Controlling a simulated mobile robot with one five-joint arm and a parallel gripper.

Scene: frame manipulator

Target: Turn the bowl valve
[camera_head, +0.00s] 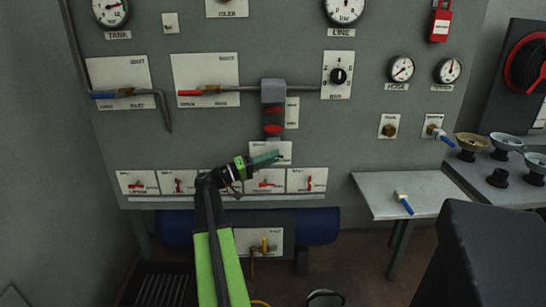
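A filter unit with a grey head (273,91) hangs on the grey panel, with a dark bowl body (272,121) and red bands below it. I cannot make out a label that says which valve is the bowl valve. A white plate (284,147) sits just under the unit. My gripper (272,157), with green fingers pointing right, is in front of this plate and just below the bowl. It covers part of the plate and whatever is behind it. I cannot tell whether it touches anything or how far its fingers are apart.
Small plates with red levers (309,183) line the panel's lower edge. A red-handled valve (190,93) and a blue-handled valve (103,95) are at upper left. A side shelf (425,192) holds a blue-handled tool (404,203). A yellow valve (264,245) is below.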

